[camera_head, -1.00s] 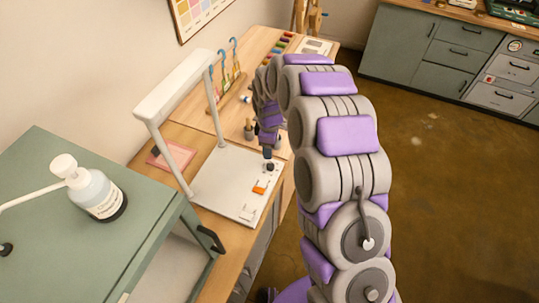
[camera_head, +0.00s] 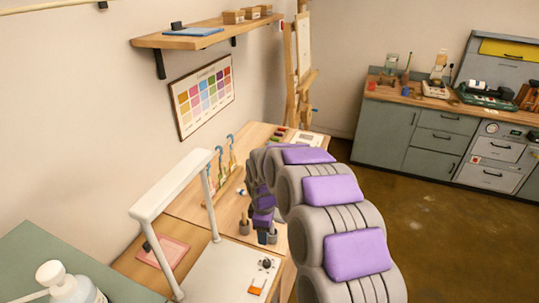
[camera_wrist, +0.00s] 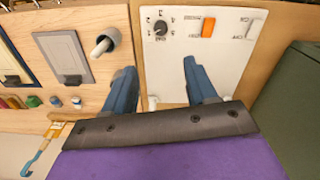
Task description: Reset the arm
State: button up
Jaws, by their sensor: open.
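My gripper (camera_wrist: 162,90) is open and empty in the wrist view. The fingertips are too small there to judge.
A white frame (camera_head: 170,185) stands over the panel. Small dark pots (camera_head: 244,226) stand near my gripper. Blue-hooked tools (camera_head: 231,150) stand behind. A green cabinet (camera_head: 60,240) with a white-capped bottle (camera_head: 72,285) is at lower left. The brown floor (camera_head: 430,220) at right is clear.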

jog(key=s+d+r+m+b, duration=0.2)
jog(key=s+d+r+m, duration=0.3)
jog(key=s, duration=0.4)
jog(key=s+d+r+m+b, duration=0.1)
jog(key=s+d+m, duration=0.2)
jog(key=s, duration=0.7)
jog(key=s+d+r+m+g+b, duration=0.1)
jog(key=s+d+m, duration=0.3)
jog(key=s, duration=0.6)
jog(key=s+d+m+g+b, duration=0.1)
jog(key=s+d+m, duration=0.3)
jog(key=s, duration=0.6)
jog(key=shift+s+d+r+b, duration=0.3)
jog(key=shift+d+r+b, duration=0.15)
jog(key=shift+b, duration=0.2)
